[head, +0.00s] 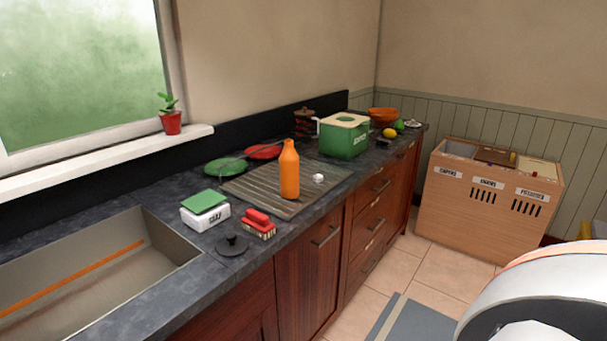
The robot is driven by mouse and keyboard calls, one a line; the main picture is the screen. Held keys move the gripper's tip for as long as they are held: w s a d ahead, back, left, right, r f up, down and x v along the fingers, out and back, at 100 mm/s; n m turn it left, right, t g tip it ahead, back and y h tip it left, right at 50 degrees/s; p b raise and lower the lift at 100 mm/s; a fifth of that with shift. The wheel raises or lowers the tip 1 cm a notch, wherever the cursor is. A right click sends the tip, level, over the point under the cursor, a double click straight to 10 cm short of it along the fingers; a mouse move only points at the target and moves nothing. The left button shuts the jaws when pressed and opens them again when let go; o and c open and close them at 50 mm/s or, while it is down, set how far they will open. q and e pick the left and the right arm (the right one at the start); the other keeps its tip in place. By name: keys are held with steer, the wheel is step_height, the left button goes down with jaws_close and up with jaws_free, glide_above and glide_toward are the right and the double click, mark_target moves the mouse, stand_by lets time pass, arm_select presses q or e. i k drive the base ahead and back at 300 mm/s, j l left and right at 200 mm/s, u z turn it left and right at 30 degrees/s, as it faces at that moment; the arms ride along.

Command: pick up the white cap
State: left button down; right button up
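A small white cap (318,178) lies on the grey ribbed draining board (262,194), just right of an upright orange bottle (289,172). Nothing covers the cap. Neither of my grippers shows in the head view. A white and dark rounded part, which looks like mine, fills the lower right corner.
Near the cap are a green box (343,137), a red brush (257,223), a white box with a green lid (205,211) and green and red plates. A sink (150,225) is at the left. A wooden bin unit (480,215) stands at the right.

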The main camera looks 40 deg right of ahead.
mark_target(316, 178)
steer(key=i+l+u, duration=0.1)
steer(key=l+u, duration=0.2)
steer(key=l, duration=0.7)
steer(key=l+u, duration=0.15)
steer(key=l, duration=1.8)
